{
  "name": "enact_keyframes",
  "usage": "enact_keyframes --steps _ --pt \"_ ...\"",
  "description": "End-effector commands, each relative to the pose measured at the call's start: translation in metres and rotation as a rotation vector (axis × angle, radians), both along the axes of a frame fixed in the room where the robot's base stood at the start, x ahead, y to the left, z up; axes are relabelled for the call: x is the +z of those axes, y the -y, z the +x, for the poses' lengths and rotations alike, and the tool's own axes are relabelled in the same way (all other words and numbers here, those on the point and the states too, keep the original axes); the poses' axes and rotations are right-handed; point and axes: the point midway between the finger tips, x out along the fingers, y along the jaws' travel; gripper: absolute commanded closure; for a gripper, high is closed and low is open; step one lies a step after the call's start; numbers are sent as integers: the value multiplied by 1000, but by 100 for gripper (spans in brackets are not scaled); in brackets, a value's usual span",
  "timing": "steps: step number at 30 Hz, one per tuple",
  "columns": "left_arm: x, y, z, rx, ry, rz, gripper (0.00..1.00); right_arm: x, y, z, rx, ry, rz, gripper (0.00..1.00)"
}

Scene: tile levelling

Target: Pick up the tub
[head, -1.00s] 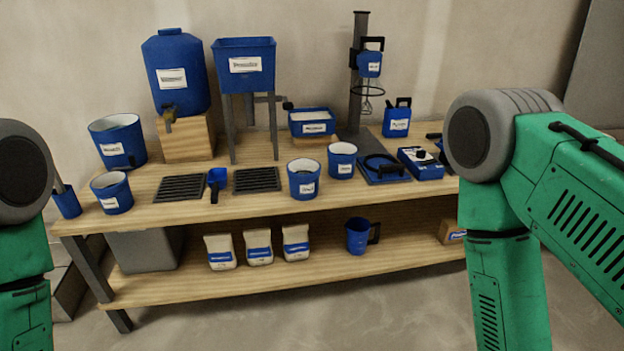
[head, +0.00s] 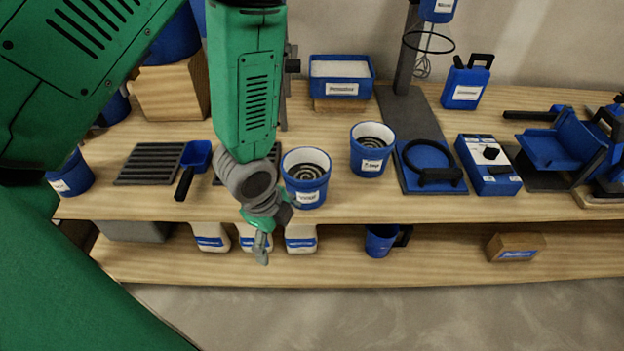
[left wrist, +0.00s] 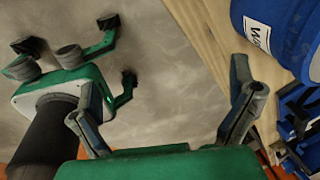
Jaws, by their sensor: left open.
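Several round blue tubs with white labels stand on the bench, and I cannot tell from the labels which is meant. The nearest tub (head: 306,190) is upright at the front edge, with a ringed dark inside. A second tub (head: 372,157) stands behind it to the right. My left gripper (head: 262,247) hangs just left of and below the nearest tub, in front of the bench edge. In the left wrist view its fingers (left wrist: 165,115) are spread and empty. A blue tub (left wrist: 285,35) with a partly cut-off label shows beyond them, apart.
A blue scoop (head: 193,165) lies by a dark grate (head: 150,163) left of my arm. A blue plate with a black ring (head: 430,165) and a blue box (head: 488,165) stand to the right. The lower shelf (head: 330,262) holds bags and a jug (head: 380,240).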

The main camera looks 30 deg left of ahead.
Motion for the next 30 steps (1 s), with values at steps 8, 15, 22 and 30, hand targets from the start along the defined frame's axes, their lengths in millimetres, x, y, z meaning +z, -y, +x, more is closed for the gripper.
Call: enact_keyframes --steps 8,15,22,30 --pt "101 -17 81 -967 138 344 0 -4 0 -1 0 -1 0 60" --pt "139 -33 105 -1314 138 510 0 -6 0 0 -1 -1 0 60" --pt "105 -36 118 -1346 132 522 0 -21 0 0 0 0 0 60" --pt "68 -38 134 -1344 133 524 0 -34 0 0 0 0 0 60"
